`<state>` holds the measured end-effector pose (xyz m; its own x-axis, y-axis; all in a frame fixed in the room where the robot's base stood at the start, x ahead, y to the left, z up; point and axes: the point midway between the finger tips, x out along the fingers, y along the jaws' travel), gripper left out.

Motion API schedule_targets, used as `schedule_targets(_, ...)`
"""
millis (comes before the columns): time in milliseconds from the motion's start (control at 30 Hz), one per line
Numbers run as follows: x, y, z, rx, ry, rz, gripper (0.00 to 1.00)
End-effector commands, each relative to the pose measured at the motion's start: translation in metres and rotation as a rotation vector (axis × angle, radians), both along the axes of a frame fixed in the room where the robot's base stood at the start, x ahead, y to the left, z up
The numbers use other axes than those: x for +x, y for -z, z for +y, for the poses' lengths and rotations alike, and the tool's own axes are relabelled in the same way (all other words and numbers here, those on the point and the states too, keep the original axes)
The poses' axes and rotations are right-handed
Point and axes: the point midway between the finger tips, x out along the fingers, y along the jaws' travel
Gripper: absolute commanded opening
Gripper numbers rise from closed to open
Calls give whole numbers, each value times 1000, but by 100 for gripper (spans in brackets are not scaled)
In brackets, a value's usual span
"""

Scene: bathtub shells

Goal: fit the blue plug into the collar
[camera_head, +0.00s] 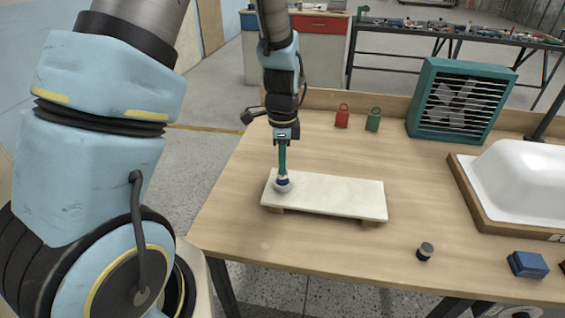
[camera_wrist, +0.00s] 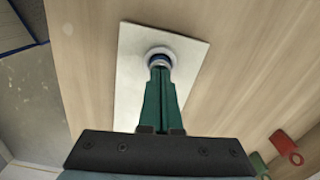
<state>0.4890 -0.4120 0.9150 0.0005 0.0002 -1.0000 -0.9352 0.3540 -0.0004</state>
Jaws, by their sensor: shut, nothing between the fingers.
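A pale board (camera_head: 335,195) lies on the wooden workbench, raised on small feet. A whitish round collar (camera_head: 283,188) sits near its left end; it also shows in the wrist view (camera_wrist: 157,50). The blue plug (camera_head: 282,181) shows as a dark blue band at the collar, directly under my fingertips; it also shows in the wrist view (camera_wrist: 158,62). My gripper (camera_head: 282,174) points down with its green fingers (camera_wrist: 160,73) together, at the plug's top. The fingers partly hide the plug, so I cannot tell how deep it sits or whether they touch it.
A white tub shell (camera_head: 525,180) on a wooden frame stands at the right. A green fan box (camera_head: 462,100), red (camera_head: 342,117) and green (camera_head: 373,121) tagged weights stand behind the board. A dark cylinder (camera_head: 425,251) and blue block (camera_head: 527,264) lie near the front edge.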

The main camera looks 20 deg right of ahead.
Motion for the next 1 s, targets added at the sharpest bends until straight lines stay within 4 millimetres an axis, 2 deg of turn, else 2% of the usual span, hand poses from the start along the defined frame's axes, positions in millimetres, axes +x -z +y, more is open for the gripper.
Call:
schedule_targets(367,0,4,0,0,0,0,0)
schedule_targets(700,0,-24,0,0,0,0,0)
schedule_targets(900,0,-28,-1,-1,-1,-1,0)
schedule_targets(1000,1,-38,-1,-3,-1,-3,0)
